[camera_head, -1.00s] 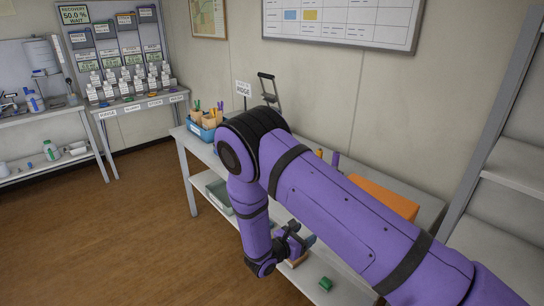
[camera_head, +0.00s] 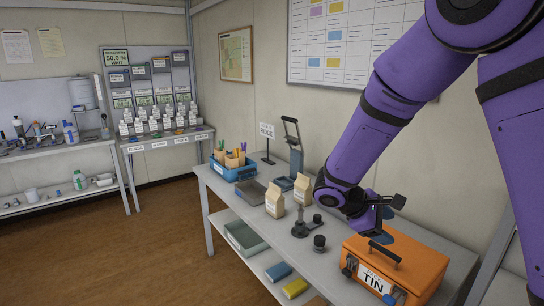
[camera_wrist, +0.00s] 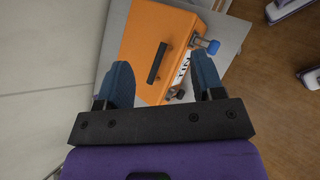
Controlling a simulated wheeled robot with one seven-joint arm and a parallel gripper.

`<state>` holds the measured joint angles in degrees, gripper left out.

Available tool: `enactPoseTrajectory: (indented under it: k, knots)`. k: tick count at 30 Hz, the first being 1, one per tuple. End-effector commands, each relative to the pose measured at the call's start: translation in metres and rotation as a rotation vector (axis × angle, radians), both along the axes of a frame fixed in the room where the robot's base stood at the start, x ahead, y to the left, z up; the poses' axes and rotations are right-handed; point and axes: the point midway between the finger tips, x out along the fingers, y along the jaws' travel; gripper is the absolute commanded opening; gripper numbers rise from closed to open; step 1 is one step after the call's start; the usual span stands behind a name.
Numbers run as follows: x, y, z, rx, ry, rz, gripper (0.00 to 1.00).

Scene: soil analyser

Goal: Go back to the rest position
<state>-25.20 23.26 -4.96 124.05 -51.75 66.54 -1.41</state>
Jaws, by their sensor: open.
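My gripper (camera_head: 384,222) is at the end of my purple arm, above the table and just behind the orange tin box. In the wrist view my gripper (camera_wrist: 163,80) shows two blue fingers spread wide with nothing held between them. The orange tin (camera_head: 398,265), with a black handle and a TIN label, stands on the table's right end. The tin also shows in the wrist view (camera_wrist: 142,45), beyond the fingers and apart from them. My arm hides part of the wall behind it.
The table (camera_head: 330,262) also holds two paper bags (camera_head: 275,201), a blue bin (camera_head: 232,168), a hand press (camera_head: 293,150) and small dark weights (camera_head: 319,243). Its lower shelf holds a grey tray (camera_head: 245,238). An analyser bench (camera_head: 167,143) stands farther back. The brown floor (camera_head: 160,250) is clear.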

Motion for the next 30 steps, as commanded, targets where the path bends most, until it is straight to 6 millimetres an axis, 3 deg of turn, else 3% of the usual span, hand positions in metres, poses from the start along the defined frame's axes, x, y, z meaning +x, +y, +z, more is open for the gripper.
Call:
enactPoseTrajectory:
  k: [3, 15, 30]
  knots:
    - [-0.020, -0.013, 0.030, 0.096, -0.064, -0.090, 0.62]
    - [-0.094, -0.038, 0.103, 0.409, -0.283, -0.356, 0.62]
    - [-0.191, -0.044, 0.165, 0.792, -0.599, -0.618, 0.62]
